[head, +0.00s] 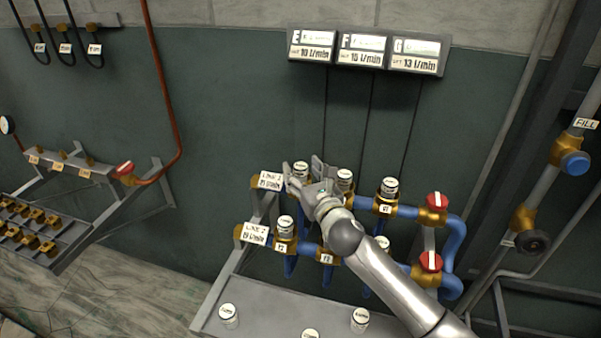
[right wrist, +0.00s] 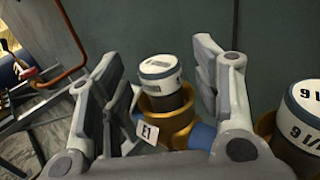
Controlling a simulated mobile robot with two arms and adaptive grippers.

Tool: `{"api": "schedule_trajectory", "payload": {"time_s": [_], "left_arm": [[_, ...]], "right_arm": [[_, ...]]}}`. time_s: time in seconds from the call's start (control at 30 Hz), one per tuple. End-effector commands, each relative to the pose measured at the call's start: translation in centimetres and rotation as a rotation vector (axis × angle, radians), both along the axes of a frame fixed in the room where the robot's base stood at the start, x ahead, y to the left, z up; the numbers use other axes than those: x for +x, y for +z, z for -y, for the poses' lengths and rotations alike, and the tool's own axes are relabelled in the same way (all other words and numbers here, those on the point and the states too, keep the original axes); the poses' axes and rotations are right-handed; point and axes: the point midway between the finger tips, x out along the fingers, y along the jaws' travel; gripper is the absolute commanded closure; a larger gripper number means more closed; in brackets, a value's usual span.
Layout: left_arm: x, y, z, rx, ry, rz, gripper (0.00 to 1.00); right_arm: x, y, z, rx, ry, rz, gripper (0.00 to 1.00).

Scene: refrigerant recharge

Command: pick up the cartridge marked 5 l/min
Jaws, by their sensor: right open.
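My right gripper (head: 303,171) is open at the upper pipe row. In the right wrist view its fingers (right wrist: 160,72) stand on either side of a white-capped cartridge (right wrist: 160,80) seated in the brass socket tagged E1 (right wrist: 165,122). That cartridge also shows in the head view (head: 300,168). Its marking cannot be read. I cannot tell which cartridge is marked 5 l/min. My left gripper is not in view.
More cartridges sit in sockets, such as one at the upper right (head: 390,187) and one at the lower left (head: 285,226). Loose cartridges (head: 228,315) (head: 360,319) stand on the grey shelf (head: 275,305). Red-handled valves (head: 431,262) flank the right side. Flow signs (head: 363,52) hang above.

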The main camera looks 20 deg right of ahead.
Motion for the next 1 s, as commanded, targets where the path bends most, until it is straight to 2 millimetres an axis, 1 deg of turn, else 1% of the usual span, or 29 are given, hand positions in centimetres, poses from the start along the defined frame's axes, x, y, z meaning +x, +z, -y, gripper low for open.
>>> {"api": "schedule_trajectory", "payload": {"time_s": [0.1,0.27,0.3,0.7,1.0], "left_arm": [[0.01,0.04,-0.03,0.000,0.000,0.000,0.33],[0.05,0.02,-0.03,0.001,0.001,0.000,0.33],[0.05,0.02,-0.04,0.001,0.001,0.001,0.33],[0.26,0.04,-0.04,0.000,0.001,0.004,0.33],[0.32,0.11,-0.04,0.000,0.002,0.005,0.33]], "right_arm": [[0.41,0.03,-0.02,0.001,0.000,0.001,0.42],[0.39,0.01,-0.02,0.001,0.001,0.001,0.42],[0.38,0.01,-0.02,0.001,0.000,0.001,0.43],[0.35,-0.01,-0.02,0.000,0.000,0.000,0.94],[0.37,0.35,-0.02,0.000,0.001,0.002,0.94]]}}
